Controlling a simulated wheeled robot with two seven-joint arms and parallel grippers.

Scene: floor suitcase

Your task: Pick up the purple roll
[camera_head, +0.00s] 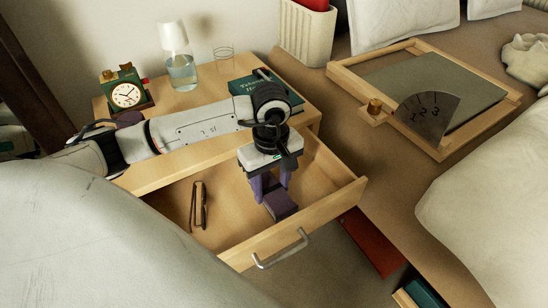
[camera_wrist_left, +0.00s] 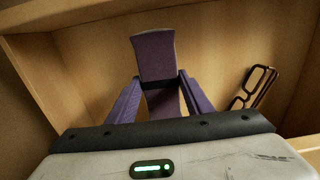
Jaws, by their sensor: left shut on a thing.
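The purple roll (camera_head: 283,206) is inside the open wooden drawer, toward its front right part. In the left wrist view the roll (camera_wrist_left: 154,56) extends forward between my fingers. My left gripper (camera_head: 267,191) reaches down into the drawer, with its purple fingers shut on the roll; the gripper also shows in the left wrist view (camera_wrist_left: 160,84). I cannot tell whether the roll touches the drawer floor. My right gripper is not in view.
The drawer (camera_head: 333,201) also holds folded glasses (camera_head: 198,206) at its left. Its front and side walls surround my gripper. On the nightstand above are a clock (camera_head: 127,95), a glass carafe (camera_head: 181,71) and a dark green book (camera_head: 247,86). A wooden tray (camera_head: 472,74) lies at right.

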